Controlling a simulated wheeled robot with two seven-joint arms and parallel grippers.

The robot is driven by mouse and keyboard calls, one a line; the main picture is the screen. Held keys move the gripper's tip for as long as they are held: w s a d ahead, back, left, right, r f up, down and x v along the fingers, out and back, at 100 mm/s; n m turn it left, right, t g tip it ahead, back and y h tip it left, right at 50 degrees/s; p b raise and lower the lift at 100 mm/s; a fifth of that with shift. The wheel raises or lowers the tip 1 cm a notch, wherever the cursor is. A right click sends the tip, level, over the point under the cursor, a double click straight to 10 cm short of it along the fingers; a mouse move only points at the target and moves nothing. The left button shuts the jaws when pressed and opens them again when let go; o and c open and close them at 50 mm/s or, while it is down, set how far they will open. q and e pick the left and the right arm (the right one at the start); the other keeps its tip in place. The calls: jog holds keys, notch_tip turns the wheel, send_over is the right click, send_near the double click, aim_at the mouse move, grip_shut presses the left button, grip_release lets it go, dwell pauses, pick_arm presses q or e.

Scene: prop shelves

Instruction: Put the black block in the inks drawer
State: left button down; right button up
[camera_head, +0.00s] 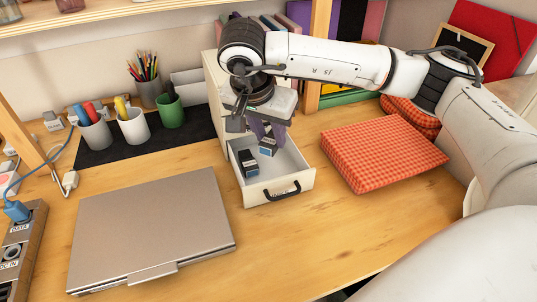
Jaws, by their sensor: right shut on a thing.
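The inks drawer (302,181) is pulled open from a cream cabinet, with a black handle on its front. Its label is mostly hidden behind the handle. My right gripper (267,138) points down into the drawer, its purplish fingers shut on a small block, the black block (267,147), with a dark top and a bluish face. The block is within the drawer's outline; whether it touches the floor I cannot tell. A second dark block (248,163) with a pale label and blue part sits in the drawer to the left. My left gripper is not in view.
A closed laptop (150,230) lies left of the drawer. Several cups, including a green mug (171,112), stand on a black mat (145,141) behind. Bare table lies in front of the drawer.

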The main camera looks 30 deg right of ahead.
aim_at(269, 151)
notch_tip(269, 151, down, 5)
jog(key=shift+r, duration=0.2)
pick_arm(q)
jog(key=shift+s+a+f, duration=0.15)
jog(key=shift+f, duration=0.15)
pick_arm(e)
jog(key=shift+f, duration=0.1)
jog(key=shift+f+b, duration=0.6)
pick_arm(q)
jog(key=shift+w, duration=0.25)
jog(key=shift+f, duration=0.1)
pick_arm(e)
jog(key=o, duration=1.1)
jog(key=shift+c, duration=0.2)
jog(key=shift+r, duration=0.1)
